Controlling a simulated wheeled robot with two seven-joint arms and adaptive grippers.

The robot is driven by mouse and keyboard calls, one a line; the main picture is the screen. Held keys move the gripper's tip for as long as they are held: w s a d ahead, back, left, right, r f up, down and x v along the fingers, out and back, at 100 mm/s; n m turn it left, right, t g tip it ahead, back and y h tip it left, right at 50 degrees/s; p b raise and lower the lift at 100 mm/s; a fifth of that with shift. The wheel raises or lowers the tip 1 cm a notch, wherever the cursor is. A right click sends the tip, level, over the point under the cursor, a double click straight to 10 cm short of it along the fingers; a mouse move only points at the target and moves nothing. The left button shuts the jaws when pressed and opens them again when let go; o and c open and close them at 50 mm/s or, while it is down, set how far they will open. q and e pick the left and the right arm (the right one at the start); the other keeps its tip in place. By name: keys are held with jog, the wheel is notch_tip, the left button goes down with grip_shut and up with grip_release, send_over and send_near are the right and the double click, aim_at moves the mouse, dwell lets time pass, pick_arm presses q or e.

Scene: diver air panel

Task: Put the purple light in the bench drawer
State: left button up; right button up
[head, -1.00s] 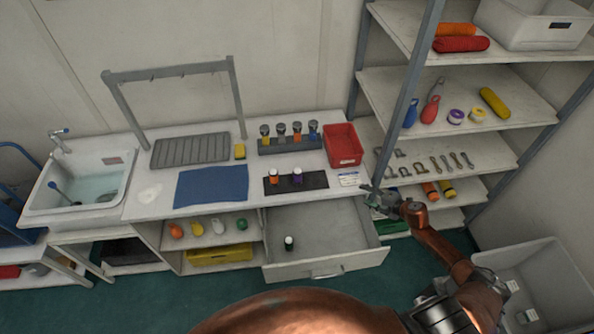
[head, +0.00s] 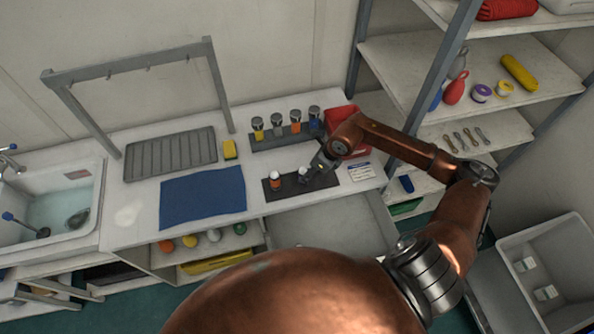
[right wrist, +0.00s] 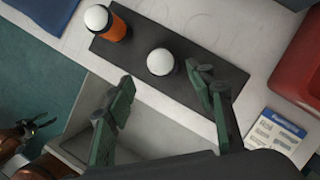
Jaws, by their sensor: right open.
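The purple light stands upright on the dark mat (head: 272,191), beside an orange light (head: 275,181). My right gripper (right wrist: 165,110) is open and empty. The bench drawer (head: 345,225) is pulled open below the mat; my body covers its front. My left gripper (right wrist: 38,126) hangs low at the wrist view's left edge, fingers apart.
A rack (head: 262,140) of several lights stands behind the mat. A red bin (head: 345,118) is behind my right arm. A blue cloth (head: 203,197) lies left of the mat, and a label card (head: 361,171) to its right. A shelf post (head: 425,95) stands right of the bench.

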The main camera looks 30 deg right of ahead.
jog(key=shift+w+f, duration=0.5)
jog(key=shift+f, duration=0.25)
jog(key=p+x, duration=0.1)
jog(key=x, duration=0.4)
jog(key=shift+s+p, duration=0.15)
jog(key=shift+p, duration=0.15)
jog(key=shift+f, duration=0.55)
jog(key=shift+c, duration=0.7)
grip_shut()
jog(key=shift+r, duration=0.1)
